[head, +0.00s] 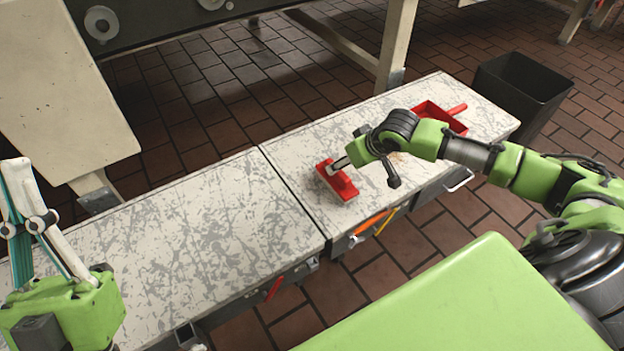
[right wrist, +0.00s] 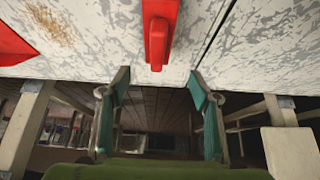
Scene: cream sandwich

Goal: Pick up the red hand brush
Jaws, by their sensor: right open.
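The red hand brush (head: 343,186) lies on the speckled white worktop, right of the seam. My right gripper (head: 337,165) is above and beside it in the head view, overlapping part of it. In the right wrist view the brush (right wrist: 158,38) shows at the top centre, with its handle end pointing toward the gap between my fingers. My right gripper (right wrist: 158,82) is open and empty there, and the brush lies beyond the fingertips. My left gripper (head: 22,195) is at the left edge of the head view, open and empty, away from the brush.
A red dustpan (head: 428,108) lies further right on the worktop (head: 200,220), behind my right forearm. Brown crumbs (right wrist: 52,25) lie near it. A black bin (head: 520,90) stands past the right end. Orange and yellow handles (head: 370,222) show at the front edge. The left worktop is clear.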

